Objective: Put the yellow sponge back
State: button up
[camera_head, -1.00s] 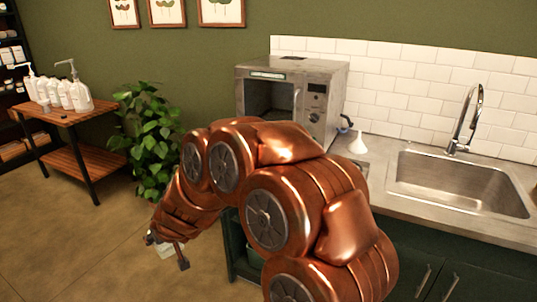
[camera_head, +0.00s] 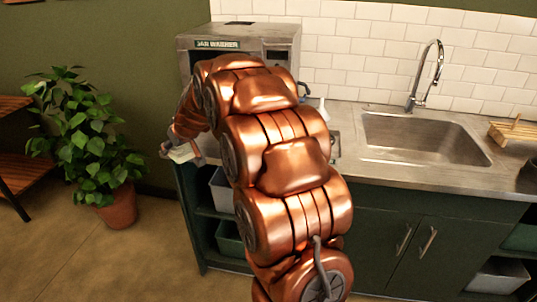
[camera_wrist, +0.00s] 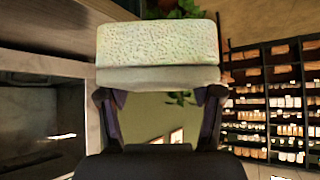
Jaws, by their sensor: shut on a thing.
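The sponge (camera_wrist: 158,45) is a two-layer block with a pale yellowish porous layer and a smoother greyish layer. It fills the upper middle of the wrist view. My gripper (camera_wrist: 160,98) has a finger at each side of the sponge and is shut on it. In the head view my gripper (camera_head: 184,149) is left of the can washer's front, above the floor and clear of the counter. A small pale bit of the sponge (camera_head: 181,154) shows there; the rest is hidden.
The can washer (camera_head: 240,43) stands on the counter (camera_head: 385,172), partly hidden by my arm. A sink (camera_head: 420,140) with a tap, a wooden rack (camera_head: 512,133) and a white funnel-like object (camera_head: 322,108) are to the right. Bins sit on shelves below. A potted plant (camera_head: 90,150) stands left.

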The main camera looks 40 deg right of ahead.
jog(key=s+d+m+h+b, duration=0.1)
jog(key=s+d, duration=0.2)
jog(key=d, duration=0.7)
jog(key=s+d+r+m, duration=0.1)
jog(key=s+d, duration=0.2)
jog(key=d, duration=0.7)
jog(key=s+d+h+b, duration=0.1)
jog(key=s+d, duration=0.2)
jog(key=d, duration=0.7)
jog(key=f, duration=0.2)
jog(key=f+p, duration=0.1)
jog(key=f, duration=0.5)
jog(key=shift+w+a+f, duration=0.15)
jog(key=shift+w+a, duration=0.1)
jog(key=shift+f+p, duration=0.3)
jog(key=shift+f, duration=0.1)
jog(key=shift+f+b, duration=0.2)
jog(key=shift+b, duration=0.1)
jog(key=o, duration=1.5)
jog(key=shift+r, duration=0.2)
